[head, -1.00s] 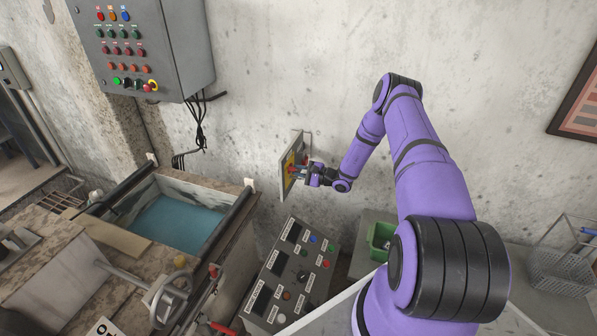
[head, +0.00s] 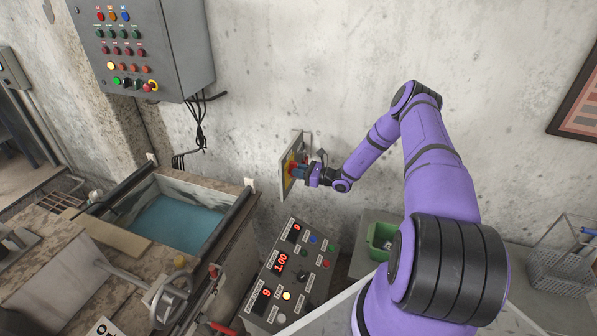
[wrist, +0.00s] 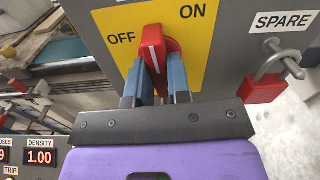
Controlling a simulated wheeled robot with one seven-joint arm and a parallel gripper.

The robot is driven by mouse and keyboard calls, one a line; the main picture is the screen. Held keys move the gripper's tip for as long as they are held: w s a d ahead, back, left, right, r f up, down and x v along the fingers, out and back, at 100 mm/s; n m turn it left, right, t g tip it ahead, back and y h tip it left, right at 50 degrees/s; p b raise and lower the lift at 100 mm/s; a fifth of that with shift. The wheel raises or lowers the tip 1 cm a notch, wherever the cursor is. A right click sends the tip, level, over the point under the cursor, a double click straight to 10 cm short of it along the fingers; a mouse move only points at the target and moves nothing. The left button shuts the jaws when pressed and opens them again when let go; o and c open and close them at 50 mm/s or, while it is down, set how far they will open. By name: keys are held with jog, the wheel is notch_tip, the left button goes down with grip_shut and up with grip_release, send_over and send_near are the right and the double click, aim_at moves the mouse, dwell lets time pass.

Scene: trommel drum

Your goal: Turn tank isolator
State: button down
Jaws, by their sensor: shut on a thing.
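The tank isolator is a red rotary handle (wrist: 152,42) on a yellow plate (wrist: 112,22) marked OFF and ON, fixed to a grey wall-mounted box (head: 284,178). In the wrist view its white line runs nearly straight up the picture, between the two words. My gripper (wrist: 164,72) is shut on the red handle, one blue finger on each side, hiding its lower part. In the head view my gripper (head: 303,170) reaches the box face from the right, and the handle shows only as a small red patch.
A red padlock (wrist: 262,88) hangs beside the SPARE label (wrist: 282,20), right of the handle. A control console (head: 288,270) with lit red displays stands below. A water tank (head: 185,222) is at left and a control cabinet (head: 150,45) above it. A green bin (head: 379,242) sits right of the console.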

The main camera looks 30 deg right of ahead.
jog(key=shift+d+m, duration=0.1)
jog(key=shift+m, duration=0.4)
jog(key=c, duration=1.3)
grip_release()
jog(key=shift+c, duration=0.2)
jog(key=shift+s, duration=0.1)
jog(key=v, duration=1)
jog(key=shift+s+d, duration=0.25)
jog(key=shift+s, duration=0.05)
